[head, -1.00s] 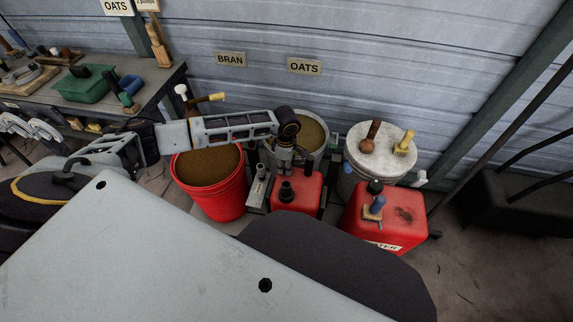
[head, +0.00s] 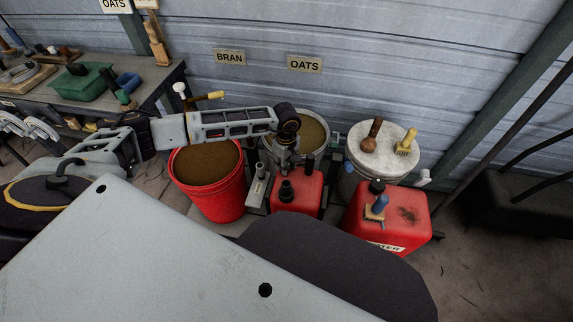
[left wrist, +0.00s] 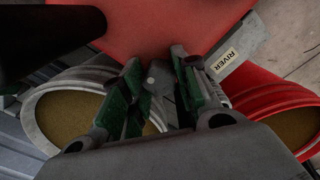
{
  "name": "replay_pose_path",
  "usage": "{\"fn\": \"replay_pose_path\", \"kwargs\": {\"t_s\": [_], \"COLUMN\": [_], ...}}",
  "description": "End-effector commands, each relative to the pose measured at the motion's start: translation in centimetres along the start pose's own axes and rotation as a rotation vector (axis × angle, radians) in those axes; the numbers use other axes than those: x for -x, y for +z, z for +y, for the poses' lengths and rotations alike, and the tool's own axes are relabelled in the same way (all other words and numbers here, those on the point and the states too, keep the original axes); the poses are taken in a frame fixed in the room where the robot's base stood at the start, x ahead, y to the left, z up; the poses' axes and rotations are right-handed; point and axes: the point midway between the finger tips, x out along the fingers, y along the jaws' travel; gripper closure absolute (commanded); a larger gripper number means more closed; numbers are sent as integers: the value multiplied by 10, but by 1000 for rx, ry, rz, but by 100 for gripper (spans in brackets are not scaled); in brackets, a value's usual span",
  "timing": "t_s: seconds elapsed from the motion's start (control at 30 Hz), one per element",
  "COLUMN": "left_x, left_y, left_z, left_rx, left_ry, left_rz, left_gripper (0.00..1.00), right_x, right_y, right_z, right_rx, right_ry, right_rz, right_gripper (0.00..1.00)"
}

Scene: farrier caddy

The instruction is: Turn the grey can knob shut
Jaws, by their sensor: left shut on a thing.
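My left gripper (head: 285,165) reaches down over the middle red can (head: 296,197), which has a black cap on its near side. In the left wrist view its green-padded fingers (left wrist: 158,68) stand either side of a small grey knob (left wrist: 156,82). The gripper is shut on this knob, at the edge of the red can (left wrist: 150,25). In the head view the knob is hidden behind the gripper. My right gripper is not in view.
A red bucket of brown feed (head: 222,195) stands left, with a narrow grey container (head: 257,187) beside it. A feed-filled pale bucket (head: 325,150) is behind. To the right are a lidded white bucket (head: 352,180) and another red can (head: 408,212).

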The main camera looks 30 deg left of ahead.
Motion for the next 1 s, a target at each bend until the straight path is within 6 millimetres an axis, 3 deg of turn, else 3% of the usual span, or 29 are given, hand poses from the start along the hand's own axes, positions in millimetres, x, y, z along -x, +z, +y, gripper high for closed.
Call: {"fn": "replay_pose_path", "kwargs": {"t_s": [0.13, 0.87, 0.9, 1.0], "left_x": [-4, -3, -3, -3], "left_y": [0, 0, 0, 0], "left_z": [-2, -2, -2, -2], "left_rx": [-86, -83, -82, -82], "left_ry": [-4, -6, -6, -6], "left_rz": [1, 0, 0, 0], "left_gripper": [100, 100, 67, 56], "right_x": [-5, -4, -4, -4], "right_y": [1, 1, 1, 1], "right_z": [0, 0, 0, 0], "right_rx": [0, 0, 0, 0], "right_ry": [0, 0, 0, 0], "right_rz": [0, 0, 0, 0], "right_gripper": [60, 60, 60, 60]}}
